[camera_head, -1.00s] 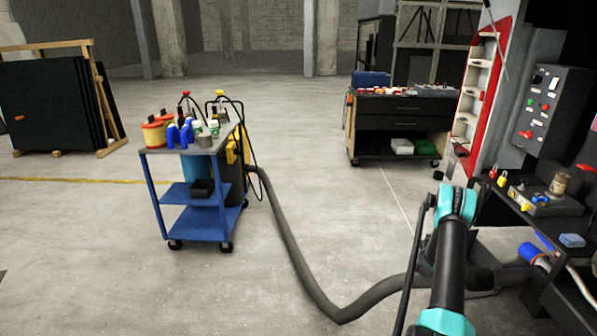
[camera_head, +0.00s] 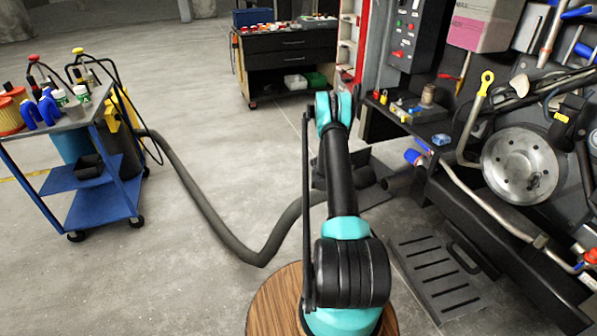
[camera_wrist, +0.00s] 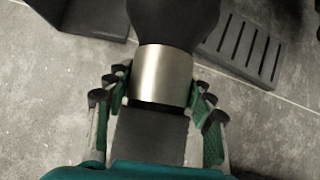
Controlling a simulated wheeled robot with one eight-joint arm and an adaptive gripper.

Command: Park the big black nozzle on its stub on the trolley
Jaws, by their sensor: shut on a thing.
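In the wrist view my gripper (camera_wrist: 160,95) is closed around the big black nozzle (camera_wrist: 178,18), at its silver metal collar (camera_wrist: 165,75). The wide black part points away toward the top of the picture. In the head view my arm hides the gripper, and I cannot clearly make out the nozzle. The blue trolley (camera_head: 72,178) stands at the left, well apart from my arm. A grey hose (camera_head: 205,212) runs from the trolley's right side along the floor to behind my arm. I cannot make out the stub on the trolley.
A slotted dark plate (camera_head: 435,278) lies on the floor right of my arm; it also shows in the wrist view (camera_wrist: 240,45). A cluttered machine with a metal disc (camera_head: 522,165) stands at the right. A dark cabinet (camera_head: 288,60) is behind. Floor between trolley and hose is clear.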

